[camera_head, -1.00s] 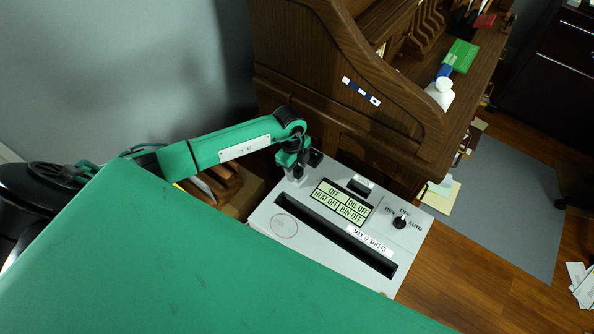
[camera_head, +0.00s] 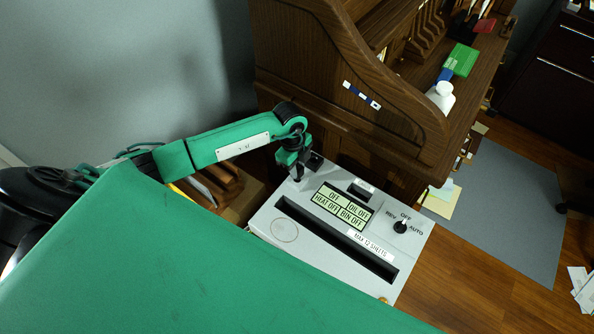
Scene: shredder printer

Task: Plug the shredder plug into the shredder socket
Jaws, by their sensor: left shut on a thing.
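The light grey shredder (camera_head: 300,256) stands on the floor, with a display, a dial and a long dark paper slot on top. My left gripper (camera_head: 306,170) comes in from the left and points down at the shredder's back left corner, beside the desk. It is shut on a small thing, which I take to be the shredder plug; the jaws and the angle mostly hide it. I cannot make out the shredder socket or whether the plug touches it. My right gripper is out of view.
A wooden roll-top desk (camera_head: 340,100) stands right behind the shredder, close to my left gripper. Paper in a wooden rack (camera_head: 222,188) lies under my left forearm. Open wooden floor (camera_head: 465,265) and a grey mat (camera_head: 510,205) are on the right.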

